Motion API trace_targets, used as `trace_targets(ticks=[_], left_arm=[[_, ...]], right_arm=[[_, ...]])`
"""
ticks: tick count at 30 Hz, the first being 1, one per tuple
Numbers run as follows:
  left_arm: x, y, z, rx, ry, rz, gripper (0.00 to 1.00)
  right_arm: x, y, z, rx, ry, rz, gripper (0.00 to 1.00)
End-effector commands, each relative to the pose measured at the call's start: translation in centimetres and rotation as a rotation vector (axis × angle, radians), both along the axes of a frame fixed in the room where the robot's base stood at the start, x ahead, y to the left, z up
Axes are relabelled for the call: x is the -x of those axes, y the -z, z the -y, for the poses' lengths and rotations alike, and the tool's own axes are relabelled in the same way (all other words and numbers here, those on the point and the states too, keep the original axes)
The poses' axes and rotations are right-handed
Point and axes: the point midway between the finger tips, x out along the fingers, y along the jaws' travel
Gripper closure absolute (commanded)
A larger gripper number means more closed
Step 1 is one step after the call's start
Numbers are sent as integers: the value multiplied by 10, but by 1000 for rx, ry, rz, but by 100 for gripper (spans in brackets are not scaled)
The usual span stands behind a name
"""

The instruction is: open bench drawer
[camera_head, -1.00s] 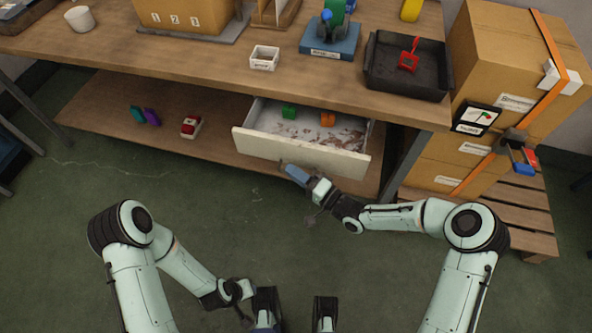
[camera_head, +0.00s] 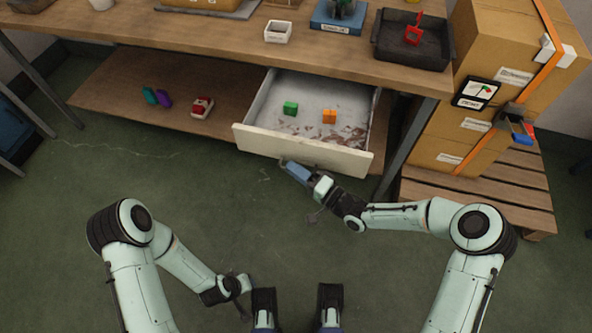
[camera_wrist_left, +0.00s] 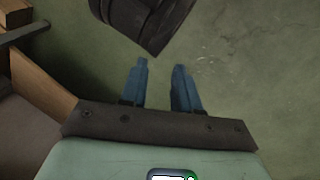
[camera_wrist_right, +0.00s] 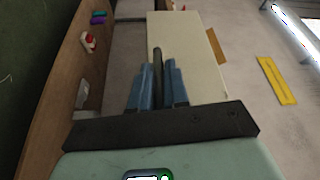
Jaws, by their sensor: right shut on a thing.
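The bench drawer (camera_head: 270,142) has a pale front panel and stands well out from under the benchtop, with its inside showing. My right gripper (camera_head: 287,164) is at the outer face of the drawer front. In the right wrist view its blue fingers are shut on the dark drawer handle (camera_wrist_right: 157,62), beside the pale front panel (camera_wrist_right: 200,60). My left gripper (camera_wrist_left: 159,72) is open and empty over the floor in its wrist view, well away from the drawer.
The wooden bench (camera_head: 200,29) carries a black tray (camera_head: 385,47), a small white box (camera_head: 278,32) and a blue stand. On its lower shelf (camera_head: 110,85) lie a red and white item (camera_head: 203,107) and two small coloured pieces. Strapped cartons (camera_head: 430,135) stand right. Floor before the drawer is clear.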

Motion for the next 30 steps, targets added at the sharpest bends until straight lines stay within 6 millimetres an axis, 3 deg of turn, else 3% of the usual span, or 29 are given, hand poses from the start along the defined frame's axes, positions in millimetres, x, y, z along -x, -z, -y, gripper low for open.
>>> trace_targets(ticks=[7,8,9,20,26,30], left_arm=[[0,0,0,0,0,0,69],[0,0,0,0,0,0,69],[0,0,0,0,0,0,69],[1,-1,0,1,1,-3,69],[8,-7,4,10,9,-20,69],[15,-12,8,19,16,-39,69]], right_arm=[[0,0,1,0,1,0,100],[0,0,1,0,1,0,75],[0,0,1,0,1,0,64],[2,0,3,1,1,0,64],[19,2,28,3,4,-2,64],[39,4,54,2,6,-2,64]])
